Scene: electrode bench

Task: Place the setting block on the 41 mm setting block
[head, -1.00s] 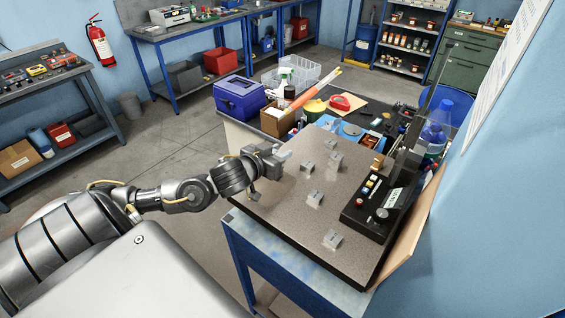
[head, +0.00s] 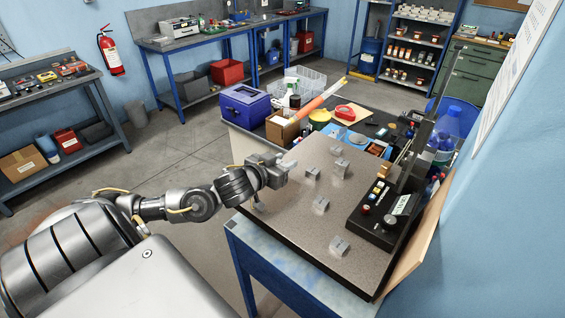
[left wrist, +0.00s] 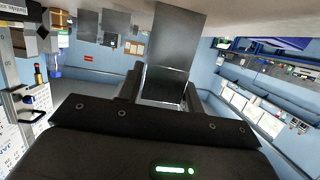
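My left gripper (head: 283,170) is over the left edge of the granite plate and is shut on a grey setting block (head: 290,166). In the left wrist view the held block (left wrist: 178,42) stands out large between the dark fingers. Several similar grey blocks stand apart on the plate: one just right of the gripper (head: 312,174), two farther back (head: 336,150) (head: 341,168), one in the middle (head: 321,205) and one near the front (head: 340,247). I cannot read which is the 41 mm setting block. My right gripper is not in view.
The granite plate (head: 290,225) lies on a blue bench. A height gauge with a black control base (head: 380,212) stands at its right. Behind are a blue toolbox (head: 245,105), a cardboard box (head: 282,128) and red tape (head: 345,112). Bare plate lies between the blocks.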

